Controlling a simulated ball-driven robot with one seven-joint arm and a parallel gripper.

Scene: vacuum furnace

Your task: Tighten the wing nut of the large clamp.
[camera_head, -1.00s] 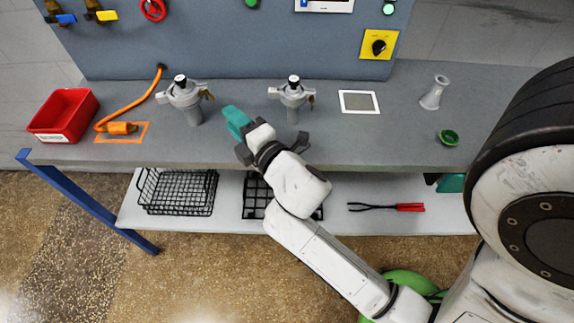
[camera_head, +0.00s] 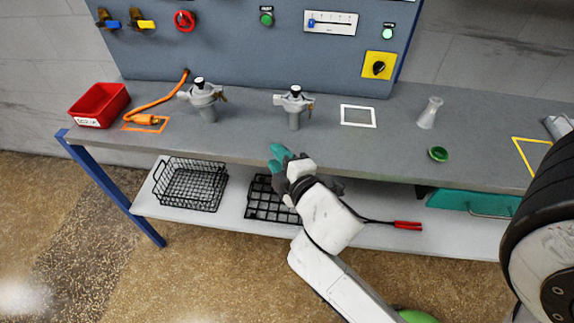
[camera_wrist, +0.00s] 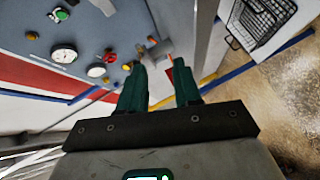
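Two grey clamps on upright posts stand on the bench. The left clamp (camera_head: 203,95) looks the larger; the right clamp (camera_head: 295,102) is slimmer. Each has a dark knob on top and a small brass-coloured part at its right side, perhaps the wing nut; details are too small to tell. My gripper (camera_head: 279,155), with teal fingers, is at the bench's front edge, below the right clamp in the picture and apart from both. In the wrist view, my gripper (camera_wrist: 158,70) has its fingers spread with nothing between them. No clamp can be made out clearly there.
An orange hose (camera_head: 160,103) and red bin (camera_head: 99,104) lie left of the clamps. A white-outlined square (camera_head: 358,124), a grey flared piece (camera_head: 430,112) and a green ring (camera_head: 438,154) are to the right. The control panel (camera_head: 240,55) rises behind. Wire baskets (camera_head: 190,184) sit on the lower shelf.

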